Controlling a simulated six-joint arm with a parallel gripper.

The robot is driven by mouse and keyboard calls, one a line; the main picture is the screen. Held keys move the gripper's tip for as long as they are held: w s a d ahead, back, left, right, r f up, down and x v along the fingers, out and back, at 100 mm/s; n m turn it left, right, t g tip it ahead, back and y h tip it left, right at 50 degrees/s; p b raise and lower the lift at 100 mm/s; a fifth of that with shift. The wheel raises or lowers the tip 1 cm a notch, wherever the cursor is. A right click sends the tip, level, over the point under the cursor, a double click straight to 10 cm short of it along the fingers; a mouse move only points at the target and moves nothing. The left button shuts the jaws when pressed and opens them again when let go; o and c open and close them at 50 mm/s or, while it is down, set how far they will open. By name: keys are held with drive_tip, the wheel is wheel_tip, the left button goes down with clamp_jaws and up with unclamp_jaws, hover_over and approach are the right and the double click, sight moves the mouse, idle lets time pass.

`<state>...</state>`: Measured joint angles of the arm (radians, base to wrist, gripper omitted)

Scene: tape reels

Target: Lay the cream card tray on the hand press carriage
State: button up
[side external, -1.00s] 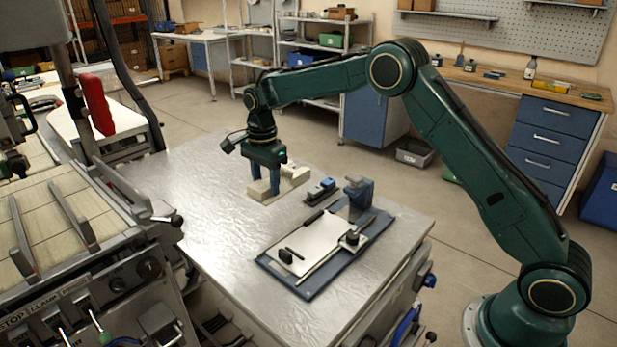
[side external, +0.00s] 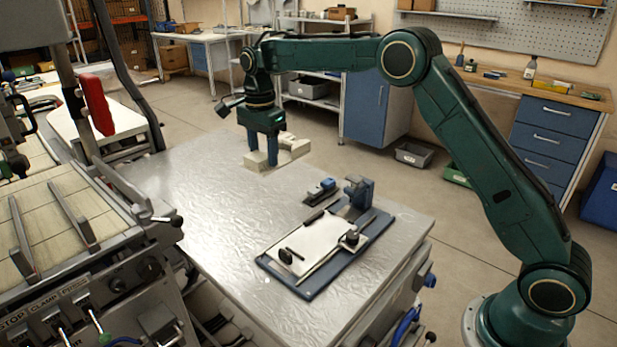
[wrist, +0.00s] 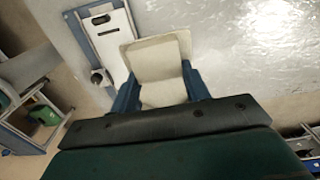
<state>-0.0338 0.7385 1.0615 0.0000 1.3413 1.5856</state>
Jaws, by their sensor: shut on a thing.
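The cream card tray (side external: 292,151) is held between the two blue fingers of my gripper (side external: 262,160), over the far end of the metal table. In the wrist view the tray (wrist: 159,58) sits between the fingers (wrist: 161,92), which hide part of its edges. It appears to be clear of the tabletop. The hand press, a dark blue base with a pale flat carriage (side external: 315,239), lies on the nearer part of the table. The tray and gripper are beyond it and apart from it. Part of the press shows at the upper left of the wrist view (wrist: 109,35).
A small blue and black tool (side external: 323,190) and an upright blue fixture (side external: 359,190) stand at the carriage's far end. A large grey machine (side external: 75,230) with levers borders the table on the left. The metal tabletop (side external: 215,205) between is bare.

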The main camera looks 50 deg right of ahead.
drive_tip(key=shift+s, duration=0.15)
drive_tip(key=shift+s+d+r, duration=0.1)
drive_tip(key=shift+s+r, duration=0.15)
drive_tip(key=shift+s, duration=0.2)
drive_tip(key=s+d+r, duration=0.1)
drive_tip(key=s+r, duration=0.1)
drive_tip(key=s, duration=0.9)
drive_tip(key=shift+s, duration=0.4)
drive_tip(key=shift+f, duration=0.1)
hover_over(310, 244)
wheel_tip(310, 244, down, 16)
drive_tip(key=shift+a+r, duration=0.1)
drive_tip(key=shift+r, duration=0.1)
drive_tip(key=shift+f, duration=0.1)
drive_tip(key=shift+f, duration=2.05)
drive_tip(key=shift+f, duration=0.1)
